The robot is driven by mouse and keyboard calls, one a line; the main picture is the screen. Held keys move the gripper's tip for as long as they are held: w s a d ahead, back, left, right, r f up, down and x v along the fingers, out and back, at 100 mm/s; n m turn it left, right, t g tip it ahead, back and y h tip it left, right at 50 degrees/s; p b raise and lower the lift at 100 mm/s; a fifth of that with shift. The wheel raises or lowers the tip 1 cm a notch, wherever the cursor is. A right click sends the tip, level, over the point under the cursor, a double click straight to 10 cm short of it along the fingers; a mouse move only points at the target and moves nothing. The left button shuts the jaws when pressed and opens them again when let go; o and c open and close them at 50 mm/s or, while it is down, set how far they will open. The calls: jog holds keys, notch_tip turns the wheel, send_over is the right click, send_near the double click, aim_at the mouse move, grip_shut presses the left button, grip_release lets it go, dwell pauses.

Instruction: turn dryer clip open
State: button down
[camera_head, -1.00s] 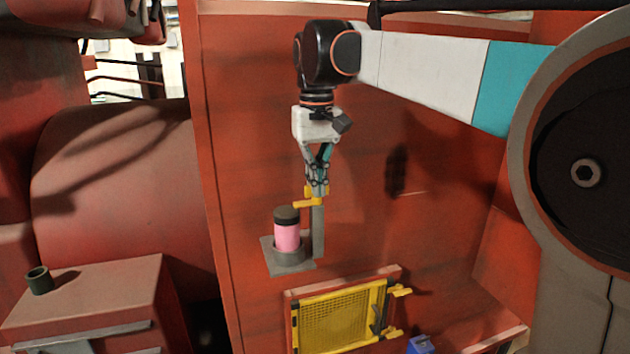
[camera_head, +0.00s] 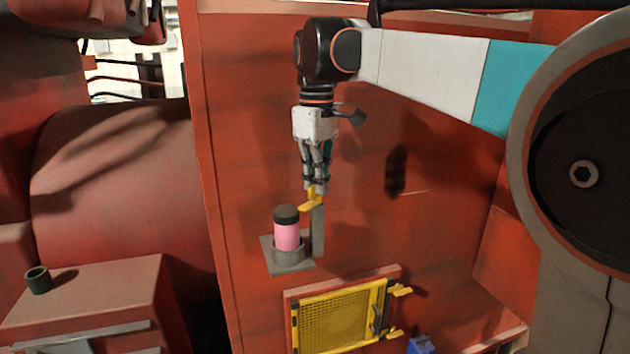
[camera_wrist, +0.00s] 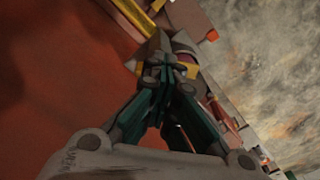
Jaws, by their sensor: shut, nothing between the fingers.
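The yellow dryer clip (camera_head: 310,202) sits on top of a grey upright post (camera_head: 318,232). Its arm points to the lower left, near the top of the dryer. The dryer is a pink cylinder (camera_head: 287,237) with a dark cap (camera_head: 286,213), standing upright in a grey holder (camera_head: 288,265). My gripper (camera_head: 316,187) points down right above the clip, its fingertips at or touching the clip's top. The fingers are shut with nothing held. In the wrist view the fingertips (camera_wrist: 163,70) hide most of the clip; yellow parts (camera_wrist: 191,71) show beside them.
A yellow mesh panel with yellow latches (camera_head: 338,318) is mounted below. A blue object (camera_head: 420,345) lies at the bottom. A dark green cup (camera_head: 38,280) stands on a red cabinet (camera_head: 100,295) at left. The red wall (camera_head: 440,200) right of the post is mostly clear.

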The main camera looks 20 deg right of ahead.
jog(key=n, duration=0.5)
jog(key=shift+n, duration=0.3)
jog(key=n, duration=0.5)
jog(key=shift+n, duration=0.3)
jog(key=c, duration=2.3)
grip_release()
